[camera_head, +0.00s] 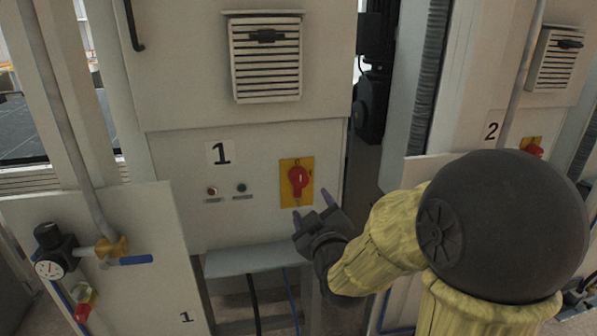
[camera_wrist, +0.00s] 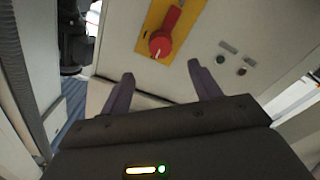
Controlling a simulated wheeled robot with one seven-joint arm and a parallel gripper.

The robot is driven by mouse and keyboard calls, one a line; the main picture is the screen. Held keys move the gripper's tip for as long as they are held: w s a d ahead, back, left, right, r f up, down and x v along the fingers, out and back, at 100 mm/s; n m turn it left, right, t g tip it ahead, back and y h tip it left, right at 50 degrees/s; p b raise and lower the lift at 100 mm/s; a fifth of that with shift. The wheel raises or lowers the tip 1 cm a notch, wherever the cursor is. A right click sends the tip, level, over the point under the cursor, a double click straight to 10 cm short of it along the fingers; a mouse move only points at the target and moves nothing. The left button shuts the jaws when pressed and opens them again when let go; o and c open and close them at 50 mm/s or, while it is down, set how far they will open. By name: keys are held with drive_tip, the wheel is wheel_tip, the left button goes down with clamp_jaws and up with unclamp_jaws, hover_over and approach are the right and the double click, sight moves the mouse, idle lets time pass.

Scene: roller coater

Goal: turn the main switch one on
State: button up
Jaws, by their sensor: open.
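The main switch one is a red rotary handle (camera_head: 298,179) on a yellow plate (camera_head: 284,190), on the cabinet panel labelled 1. In the head view its handle stands roughly upright. It also shows at the top of the wrist view (camera_wrist: 163,38), beyond my fingertips. My gripper (camera_head: 313,206) is open and empty, just below the yellow plate and in front of the panel. In the wrist view my two fingers (camera_wrist: 160,77) are spread apart, with the handle ahead of and between them, apart from both. Nothing hides the handle.
A grey ledge (camera_head: 245,260) juts out below. A second red switch (camera_head: 533,149) is on cabinet 2. A gauge (camera_head: 48,268) and valve stand at the left.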

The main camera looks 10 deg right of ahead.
sight(301, 182)
drive_tip(key=w+p, duration=0.9)
drive_tip(key=w, duration=0.3)
drive_tip(key=shift+w+f, duration=0.1)
drive_tip(key=shift+w, duration=0.15)
drive_tip(key=c, duration=1)
